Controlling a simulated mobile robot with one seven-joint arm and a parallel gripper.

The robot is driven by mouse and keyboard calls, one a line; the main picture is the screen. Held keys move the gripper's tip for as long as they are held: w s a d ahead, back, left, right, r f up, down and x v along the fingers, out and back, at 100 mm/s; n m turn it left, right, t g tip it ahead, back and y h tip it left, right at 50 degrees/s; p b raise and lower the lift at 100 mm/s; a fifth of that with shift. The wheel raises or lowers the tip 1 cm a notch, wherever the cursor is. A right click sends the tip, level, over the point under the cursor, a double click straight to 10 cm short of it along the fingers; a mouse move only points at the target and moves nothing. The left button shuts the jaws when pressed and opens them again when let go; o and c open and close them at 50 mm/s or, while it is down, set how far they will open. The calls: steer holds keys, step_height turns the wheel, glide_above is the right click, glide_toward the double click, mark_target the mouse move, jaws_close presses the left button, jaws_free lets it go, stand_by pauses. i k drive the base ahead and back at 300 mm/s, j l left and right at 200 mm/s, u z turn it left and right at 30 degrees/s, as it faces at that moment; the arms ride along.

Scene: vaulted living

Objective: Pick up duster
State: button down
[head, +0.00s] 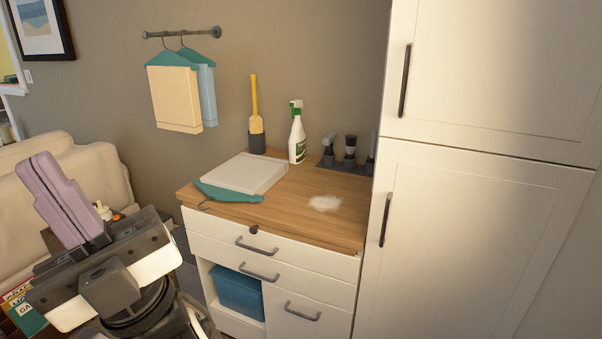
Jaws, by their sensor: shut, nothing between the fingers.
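My gripper (42,162) is at the left, raised in front of the sofa, its mauve fingers shut together and empty. It is well apart from the counter items. No thing in view is plainly a duster. A white fluffy patch (325,203) lies on the right part of the wooden countertop (270,213); I cannot tell whether it is a duster or loose fluff. A yellow-handled tool (254,97) stands upright in a dark holder (257,143) at the back of the counter; its lower end is hidden.
A green-and-white spray bottle (298,138) and a dark rack (345,165) stand along the wall. A folded white garment (245,174) with a teal hanger lies on the counter. A tall white cabinet (460,230) borders the right. A cream sofa (100,165) is at left.

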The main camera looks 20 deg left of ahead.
mark_target(255, 122)
steer(key=i+j, duration=0.1)
steer(key=j, duration=0.35)
steer(key=i+j, duration=0.15)
steer(key=j, duration=0.3)
steer(key=i+j, duration=0.1)
steer(key=j, duration=0.35)
steer(key=i+j, duration=0.15)
steer(key=j, duration=0.3)
steer(key=i+j, duration=0.1)
steer(key=j, duration=0.35)
steer(key=i+j, duration=0.4)
steer(key=j, duration=0.15)
steer(key=i+j, duration=0.15)
steer(key=i, duration=0.6)
